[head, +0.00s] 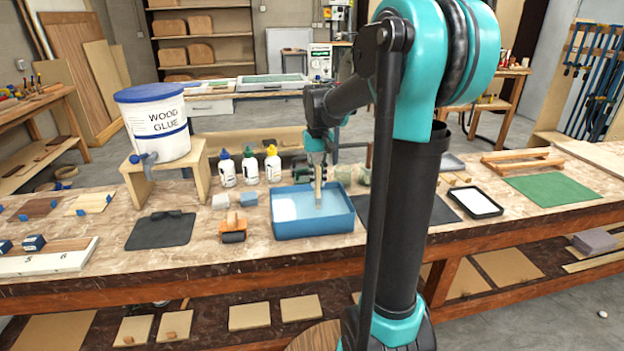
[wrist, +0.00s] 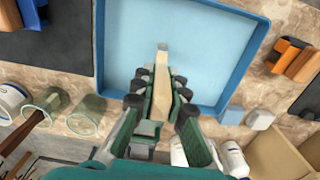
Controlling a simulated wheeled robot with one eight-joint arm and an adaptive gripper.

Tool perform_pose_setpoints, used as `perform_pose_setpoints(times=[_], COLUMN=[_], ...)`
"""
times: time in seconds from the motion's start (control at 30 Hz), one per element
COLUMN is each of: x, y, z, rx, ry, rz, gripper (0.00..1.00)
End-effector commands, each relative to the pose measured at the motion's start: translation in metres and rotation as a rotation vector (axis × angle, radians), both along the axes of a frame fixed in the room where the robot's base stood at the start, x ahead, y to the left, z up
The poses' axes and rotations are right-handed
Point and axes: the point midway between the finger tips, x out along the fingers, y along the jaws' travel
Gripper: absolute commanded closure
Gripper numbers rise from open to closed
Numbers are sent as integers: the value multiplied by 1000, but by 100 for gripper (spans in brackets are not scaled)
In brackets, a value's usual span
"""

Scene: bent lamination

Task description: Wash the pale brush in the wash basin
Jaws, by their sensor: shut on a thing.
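The wash basin (head: 312,224) is a blue rectangular tray with pale blue liquid, on the workbench; its rim (wrist: 219,108) also shows in the wrist view. My gripper (head: 318,172) is above the basin, pointing down. It is shut on the pale brush (head: 318,193), which hangs roughly upright with its lower end inside the basin walls. In the wrist view the brush (wrist: 161,70) sticks out from between the fingers of my gripper (wrist: 159,96) over the liquid. I cannot tell whether its tip touches the liquid.
An orange-and-black tool (head: 233,230) stands left of the basin. Several glue bottles (head: 250,167) stand behind it, and a glass jar (wrist: 86,115) is near its rim. A wood glue tub (head: 155,125) sits on a stand. A dark mat (head: 430,212) lies to the right.

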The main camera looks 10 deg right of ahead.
Motion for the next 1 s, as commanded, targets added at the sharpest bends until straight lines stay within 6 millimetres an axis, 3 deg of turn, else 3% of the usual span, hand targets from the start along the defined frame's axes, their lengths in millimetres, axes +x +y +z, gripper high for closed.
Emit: perform_pose_setpoints(times=[0.43, 1.0], x=[0, 0], y=[-5, 41], z=[0, 0], rx=[0, 0], ry=[0, 0], rz=[2, 3], gripper=[100, 100])
